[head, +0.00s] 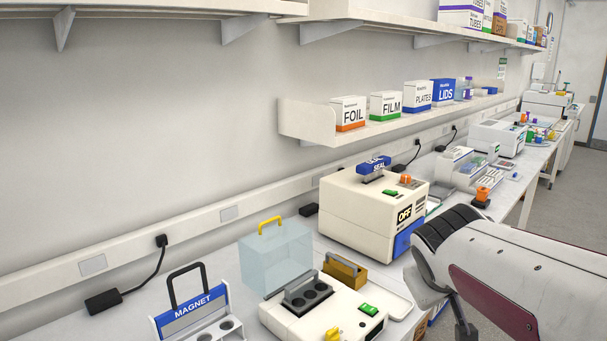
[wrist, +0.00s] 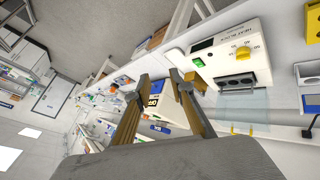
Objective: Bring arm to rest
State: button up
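My gripper (wrist: 160,77) shows in the wrist view. Its two tan fingers with grey tips stand apart with nothing between them, so it is open and empty. The bench and its equipment lie beyond the fingertips in that view. In the head view my arm (head: 490,275) fills the lower right, in front of the bench. I cannot make out both fingertips there.
A white OFF-labelled machine (head: 360,215), a clear box (head: 275,262) with yellow handle, a block heater (head: 325,310) and a MAGNET rack (head: 195,312) crowd the bench. A shelf (head: 400,124) holds boxes above. Open floor (head: 570,210) lies right of the bench.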

jog(key=s+a+f+m+y, duration=0.1)
jog(key=s+a+f, duration=0.1)
jog(key=s, duration=0.6)
jog(key=s+a+f+m+g+y, duration=0.1)
jog(key=s+a+f, duration=0.1)
jog(key=s, duration=0.6)
jog(key=s+a+f+m+y, duration=0.1)
jog(key=s+a+f, duration=0.1)
jog(key=s, duration=0.6)
jog(key=shift+s+f+g, duration=0.2)
jog(key=shift+g, duration=0.2)
